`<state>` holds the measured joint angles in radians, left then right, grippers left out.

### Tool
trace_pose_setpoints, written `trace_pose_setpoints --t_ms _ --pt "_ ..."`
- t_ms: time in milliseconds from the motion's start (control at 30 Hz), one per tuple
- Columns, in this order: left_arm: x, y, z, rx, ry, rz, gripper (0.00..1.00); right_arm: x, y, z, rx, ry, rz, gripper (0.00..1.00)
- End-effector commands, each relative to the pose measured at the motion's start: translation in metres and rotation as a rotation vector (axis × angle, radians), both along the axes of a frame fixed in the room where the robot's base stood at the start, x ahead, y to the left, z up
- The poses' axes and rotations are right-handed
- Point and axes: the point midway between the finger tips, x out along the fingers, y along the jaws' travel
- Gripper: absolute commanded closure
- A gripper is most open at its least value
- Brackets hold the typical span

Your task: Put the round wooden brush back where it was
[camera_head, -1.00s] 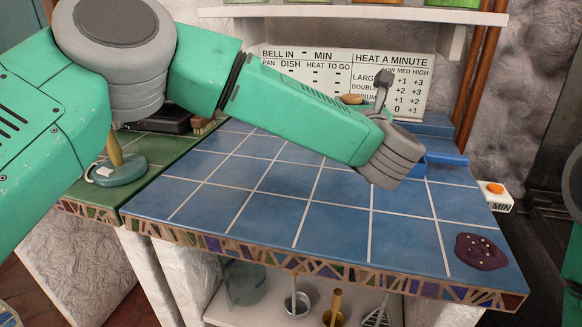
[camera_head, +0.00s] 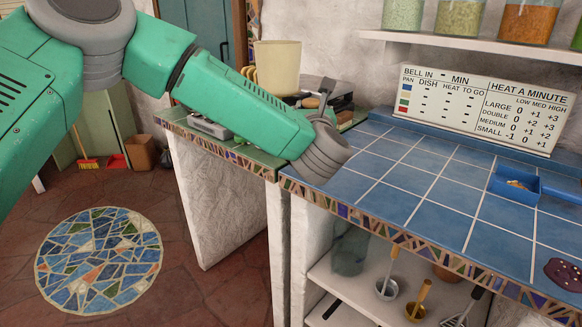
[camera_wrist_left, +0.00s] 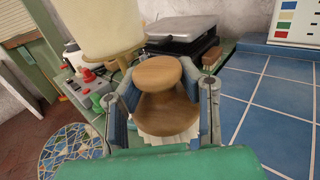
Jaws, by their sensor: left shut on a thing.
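The round wooden brush (camera_wrist_left: 160,112) has a knob-like wooden top and pale bristles below. In the left wrist view it sits between the two fingers of my left gripper (camera_wrist_left: 163,95), which is shut on it. In the head view my left arm hides most of the gripper (camera_head: 326,97); a small tan patch beside it may be the brush's top. The gripper is over the back of the counter, near the join of the green and blue tiles. The bristles' lower end is hidden by my arm in the wrist view. My right gripper is not in view.
A cream container (camera_head: 278,62) and a dark-based metal appliance (camera_wrist_left: 183,42) stand on the green-tiled part. A blue tray (camera_head: 497,186) with small items lies on the blue tiles (camera_head: 410,185). A sign board (camera_head: 480,108) stands behind. The middle blue tiles are clear.

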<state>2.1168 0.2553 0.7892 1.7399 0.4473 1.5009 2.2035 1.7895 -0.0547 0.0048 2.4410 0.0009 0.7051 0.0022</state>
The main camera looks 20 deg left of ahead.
Motion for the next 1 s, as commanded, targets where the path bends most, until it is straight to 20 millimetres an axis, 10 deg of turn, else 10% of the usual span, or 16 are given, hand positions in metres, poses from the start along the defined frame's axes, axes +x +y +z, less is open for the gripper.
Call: trace_pose_setpoints --t_ms 667,1000 --pt "-0.001 0.000 -0.095 0.002 0.002 -0.001 0.98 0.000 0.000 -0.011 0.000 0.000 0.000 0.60" --pt "-0.001 0.000 -0.099 0.000 0.000 0.000 0.98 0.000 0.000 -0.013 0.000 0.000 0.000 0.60"
